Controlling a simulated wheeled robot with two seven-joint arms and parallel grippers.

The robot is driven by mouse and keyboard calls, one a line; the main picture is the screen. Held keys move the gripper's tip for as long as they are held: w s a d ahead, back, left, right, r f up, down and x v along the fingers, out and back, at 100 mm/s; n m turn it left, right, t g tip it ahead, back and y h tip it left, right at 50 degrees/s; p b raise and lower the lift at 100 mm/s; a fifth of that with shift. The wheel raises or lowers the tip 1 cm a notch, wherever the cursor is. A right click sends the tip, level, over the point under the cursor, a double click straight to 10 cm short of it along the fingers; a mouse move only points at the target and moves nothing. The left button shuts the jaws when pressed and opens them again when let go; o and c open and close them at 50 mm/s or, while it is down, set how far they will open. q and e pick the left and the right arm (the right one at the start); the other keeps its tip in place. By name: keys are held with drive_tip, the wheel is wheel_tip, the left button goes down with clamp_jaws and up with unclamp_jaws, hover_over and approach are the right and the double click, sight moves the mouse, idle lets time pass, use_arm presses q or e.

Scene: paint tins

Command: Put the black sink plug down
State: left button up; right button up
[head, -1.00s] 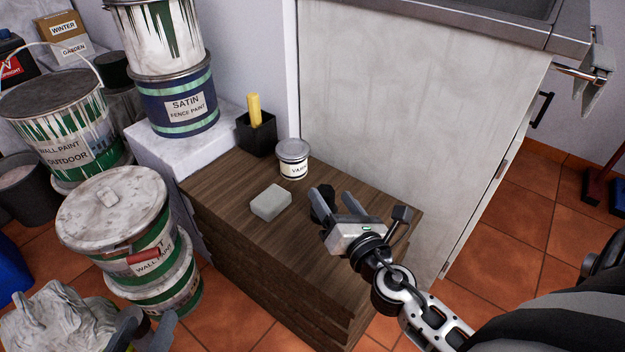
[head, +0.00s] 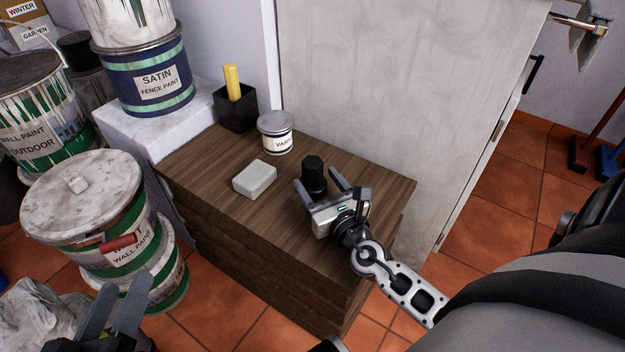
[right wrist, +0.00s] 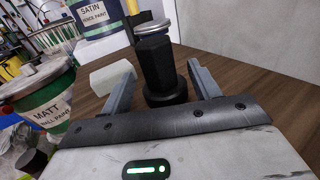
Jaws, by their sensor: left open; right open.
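The black sink plug (head: 314,172) stands upright on the dark wooden top (head: 218,158), and it also shows in the right wrist view (right wrist: 157,66). My right gripper (head: 316,181) is open, with one finger on each side of the plug. In the right wrist view there is a gap between the plug and each finger (right wrist: 160,88). My left gripper (head: 122,292) is open and empty at the lower left, away from the wooden top.
A grey block (head: 255,179) and a small varnish tin (head: 277,138) stand left of and behind the plug. A black holder with a yellow item (head: 236,110) is further back. Stacked paint tins (head: 95,200) crowd the left. A pale cabinet panel (head: 400,100) rises behind.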

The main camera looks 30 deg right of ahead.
drive_tip(key=w, duration=0.4)
drive_tip(key=shift+w+d, duration=0.3)
drive_tip(key=shift+w, duration=0.1)
drive_tip(key=shift+c, duration=0.3)
drive_tip(key=c, duration=1)
drive_tip(key=shift+c, duration=0.7)
drive_tip(key=shift+r, duration=0.1)
